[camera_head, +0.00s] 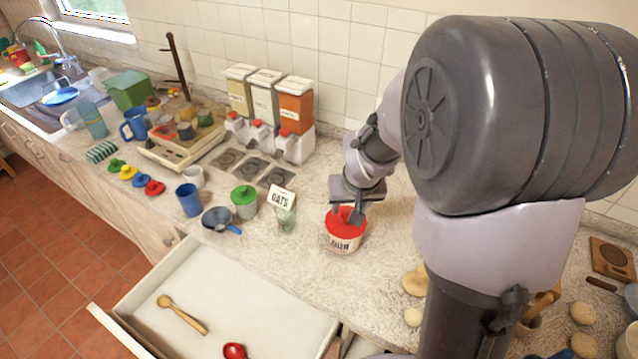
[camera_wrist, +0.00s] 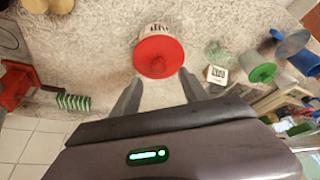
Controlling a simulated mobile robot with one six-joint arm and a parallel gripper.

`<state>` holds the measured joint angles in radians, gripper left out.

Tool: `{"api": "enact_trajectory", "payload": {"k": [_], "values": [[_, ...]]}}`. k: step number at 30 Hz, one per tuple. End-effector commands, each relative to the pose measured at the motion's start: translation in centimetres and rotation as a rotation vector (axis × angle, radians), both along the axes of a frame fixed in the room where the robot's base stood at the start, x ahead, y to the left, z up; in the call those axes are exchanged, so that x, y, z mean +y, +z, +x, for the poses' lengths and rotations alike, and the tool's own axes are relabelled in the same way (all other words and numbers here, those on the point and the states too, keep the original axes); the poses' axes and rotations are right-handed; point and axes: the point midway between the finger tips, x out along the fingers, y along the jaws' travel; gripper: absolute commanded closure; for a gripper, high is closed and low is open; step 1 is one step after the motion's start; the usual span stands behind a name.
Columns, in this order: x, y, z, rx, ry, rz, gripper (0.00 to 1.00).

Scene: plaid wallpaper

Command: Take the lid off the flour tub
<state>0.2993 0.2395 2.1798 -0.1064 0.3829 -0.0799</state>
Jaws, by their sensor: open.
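The flour tub (camera_head: 344,244) is a small white tub with dark lettering, upright on the counter right of the middle. Its red lid (camera_head: 341,226) sits on top. In the wrist view the red lid (camera_wrist: 158,57) is just beyond my fingertips, with the white tub wall (camera_wrist: 153,29) behind it. My gripper (camera_head: 347,213) is open and points down at the lid. Its fingers (camera_wrist: 160,75) are spread to either side of the lid's near edge, with nothing held. I cannot tell whether a finger touches the lid.
Dispensers (camera_head: 268,105) stand behind. An open drawer (camera_head: 215,278) juts out in front, holding a wooden spoon (camera_head: 183,314) and a red ladle (camera_head: 234,351).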

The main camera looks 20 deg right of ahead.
Motion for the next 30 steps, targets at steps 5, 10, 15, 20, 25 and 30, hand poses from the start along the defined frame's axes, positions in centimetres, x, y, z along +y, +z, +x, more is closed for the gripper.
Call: {"api": "enact_trajectory", "payload": {"k": [5, 10, 15, 20, 25, 30], "values": [[-0.3, -2.2, 0.8, 0.000, 0.001, 0.000, 0.48], [-0.7, -5.4, 2.2, 0.001, 0.000, 0.000, 0.48], [-0.9, -6.3, 2.7, -0.002, 0.000, -0.001, 0.48], [-0.9, -6.2, 2.7, -0.002, 0.000, -0.001, 0.50], [-0.9, -6.2, 2.7, -0.002, 0.000, -0.001, 0.83], [-0.9, -6.2, 2.7, -0.002, 0.000, -0.001, 1.00]]}}
